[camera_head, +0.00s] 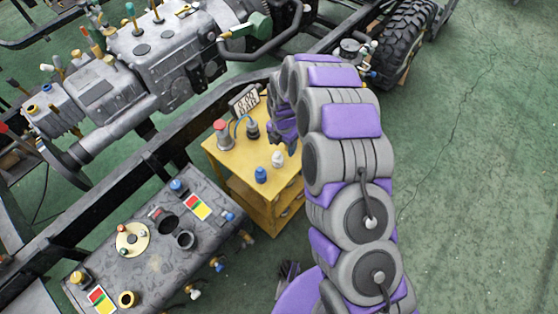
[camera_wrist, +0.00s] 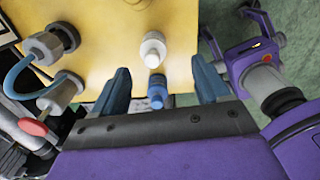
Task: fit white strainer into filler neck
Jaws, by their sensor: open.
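A small white capped piece, probably the white strainer (camera_head: 277,159), stands on the yellow cabinet. It also shows in the wrist view (camera_wrist: 152,50), just beyond the fingertips. A similar blue piece (camera_head: 260,175) stands beside it and appears between my fingers in the wrist view (camera_wrist: 157,92). My gripper (camera_wrist: 161,74) is open and empty above the cabinet top, touching neither piece as far as I can tell. In the head view my arm partly hides it. The grey tank (camera_head: 155,265) at lower left has a dark round opening (camera_head: 168,223) and a raised dark collar (camera_head: 185,240); which is the filler neck is unclear.
The yellow cabinet (camera_head: 222,157) also bears a red-topped grey cylinder (camera_head: 222,135), a hose fitting (camera_head: 252,129) and a labelled panel (camera_head: 244,100). Chassis rails and a grey engine (camera_head: 150,60) lie left and behind. Green floor (camera_head: 480,200) is open at right.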

